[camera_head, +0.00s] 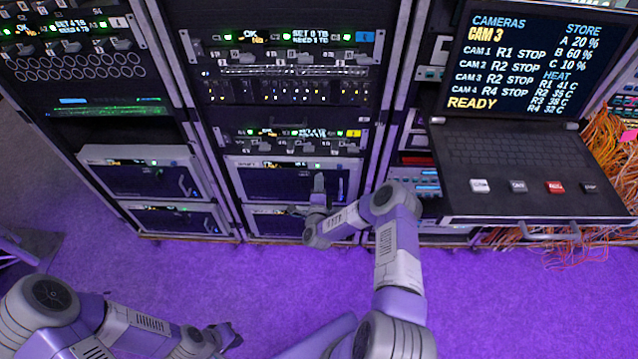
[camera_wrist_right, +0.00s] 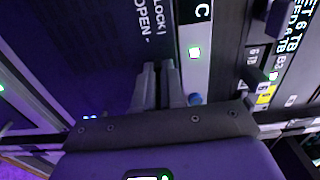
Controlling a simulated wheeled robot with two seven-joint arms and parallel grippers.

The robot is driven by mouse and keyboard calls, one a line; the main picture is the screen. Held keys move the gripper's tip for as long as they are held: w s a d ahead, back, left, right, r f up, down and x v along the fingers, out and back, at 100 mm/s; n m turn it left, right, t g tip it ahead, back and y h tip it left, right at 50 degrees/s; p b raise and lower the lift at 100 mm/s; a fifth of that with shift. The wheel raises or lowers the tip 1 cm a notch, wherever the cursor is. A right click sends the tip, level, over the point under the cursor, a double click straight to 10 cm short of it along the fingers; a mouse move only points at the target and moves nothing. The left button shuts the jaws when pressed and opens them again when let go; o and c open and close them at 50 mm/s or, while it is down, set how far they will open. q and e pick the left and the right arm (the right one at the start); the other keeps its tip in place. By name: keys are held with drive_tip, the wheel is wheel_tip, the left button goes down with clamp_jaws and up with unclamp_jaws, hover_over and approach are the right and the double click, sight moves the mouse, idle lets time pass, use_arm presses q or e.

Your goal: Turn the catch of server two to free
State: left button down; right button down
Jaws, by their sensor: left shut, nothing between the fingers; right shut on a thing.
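My right gripper (camera_head: 319,180) is at the front of a dark server unit (camera_head: 275,186) low in the middle rack. In the right wrist view its fingers (camera_wrist_right: 160,70) are shut close together on a small thing by the "LOCK" and "OPEN" lettering (camera_wrist_right: 152,28). That thing looks to be the catch, but the fingers hide it, so its angle cannot be told. A pale strip (camera_wrist_right: 197,50) marked "C" with a green light runs beside the fingers. My left gripper (camera_head: 230,338) is shut and empty above the floor at the lower left, apart from the racks.
The left rack (camera_head: 150,185) holds similar units. A laptop-like console (camera_head: 510,165) sticks out at the right, close to my right arm. Orange cables (camera_head: 600,150) hang beyond it. The purple floor (camera_head: 520,310) in front is mostly clear.

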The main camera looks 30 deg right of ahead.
drive_tip(key=c, duration=1.2)
unclamp_jaws()
drive_tip(key=shift+c, duration=0.2)
drive_tip(key=shift+s, duration=0.1)
drive_tip(key=p+v, duration=0.2)
drive_tip(key=v, duration=0.5)
drive_tip(key=shift+s, duration=0.2)
drive_tip(key=shift+a, duration=0.2)
